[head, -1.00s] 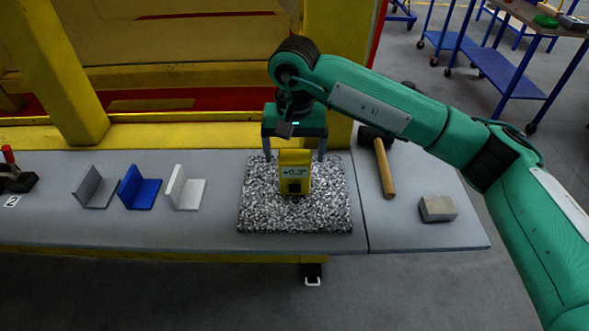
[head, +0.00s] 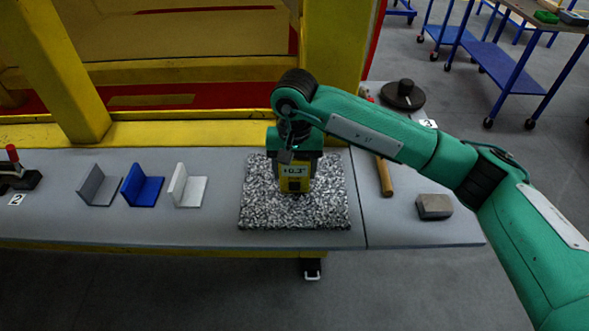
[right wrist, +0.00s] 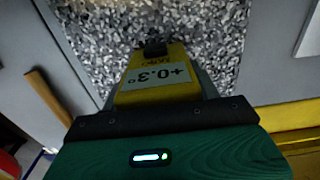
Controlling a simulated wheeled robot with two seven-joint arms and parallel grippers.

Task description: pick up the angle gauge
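The angle gauge (head: 295,184) is a small yellow block with a display that reads +0.3°. It stands upright on a speckled granite plate (head: 260,212) and also shows in the right wrist view (right wrist: 158,80). My right gripper (head: 295,172) is over it from above, with a dark finger close against each side; it looks shut on the gauge. The gauge's top is hidden under the gripper in the head view. I see no clear gap between gauge and plate. My left gripper is not in view.
Grey (head: 98,187), blue (head: 142,187) and white (head: 187,187) angle pieces stand to the left on the bench (head: 215,232). A wooden-handled hammer (head: 384,178), a grey block (head: 434,206) and a dark round object (head: 403,95) are on the right. A yellow frame (head: 337,60) rises behind.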

